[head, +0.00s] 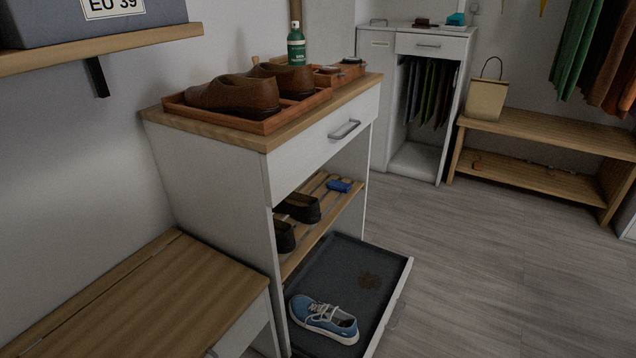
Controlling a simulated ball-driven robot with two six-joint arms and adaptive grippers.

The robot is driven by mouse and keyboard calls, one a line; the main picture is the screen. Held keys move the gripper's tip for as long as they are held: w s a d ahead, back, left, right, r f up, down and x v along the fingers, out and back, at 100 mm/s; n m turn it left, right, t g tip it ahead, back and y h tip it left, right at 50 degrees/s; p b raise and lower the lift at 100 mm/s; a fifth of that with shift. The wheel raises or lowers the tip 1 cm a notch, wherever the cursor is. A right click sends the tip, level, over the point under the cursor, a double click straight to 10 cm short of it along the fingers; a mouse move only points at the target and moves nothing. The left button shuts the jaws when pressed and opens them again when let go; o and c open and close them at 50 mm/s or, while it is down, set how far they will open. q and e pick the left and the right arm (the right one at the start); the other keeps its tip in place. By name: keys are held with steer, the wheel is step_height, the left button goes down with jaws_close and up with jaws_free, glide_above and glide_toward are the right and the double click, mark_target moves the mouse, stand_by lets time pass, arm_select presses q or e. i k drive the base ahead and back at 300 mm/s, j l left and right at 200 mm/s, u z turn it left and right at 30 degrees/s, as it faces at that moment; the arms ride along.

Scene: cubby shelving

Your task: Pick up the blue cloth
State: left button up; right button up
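A small dark blue item (339,185) lies on the slatted middle shelf of the white shoe cabinet, at its right end beyond the black shoes. It may be the blue cloth, but it is too small to tell for sure. A teal item (456,18) sits on top of the far white cabinet; whether it is cloth is unclear. Neither of my grippers is in view.
The near cabinet (210,175) carries a wooden tray (265,127) with brown shoes and a green bottle (296,45). Below, a pulled-out tray drawer (330,265) holds a blue sneaker (323,318). A wooden bench (160,300) stands at left. The floor at right is clear.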

mark_target(335, 185)
steer(key=i+l+u, duration=0.1)
steer(key=u, duration=0.35)
steer(key=l+u, duration=0.25)
steer(key=u, duration=0.15)
steer(key=i+l+u, duration=0.1)
steer(key=u, duration=0.35)
steer(key=l+u, duration=0.55)
steer(key=l, duration=0.3)
steer(key=k+l+u, duration=0.15)
steer(key=l, duration=0.3)
steer(key=k+l+u, duration=0.15)
steer(key=l, duration=0.3)
steer(key=k+l+u, duration=0.15)
steer(key=l, duration=0.3)
steer(key=k+l+u, duration=0.15)
steer(key=l, duration=0.3)
steer(key=k+l+u, duration=0.15)
steer(key=l, duration=0.25)
steer(key=k+l+u, duration=0.15)
steer(key=l, duration=0.2)
steer(key=k+l, duration=0.2)
steer(key=l, duration=0.15)
steer(key=k+l, duration=0.2)
steer(key=l, duration=0.2)
steer(key=k+l, duration=0.2)
steer(key=l, duration=0.15)
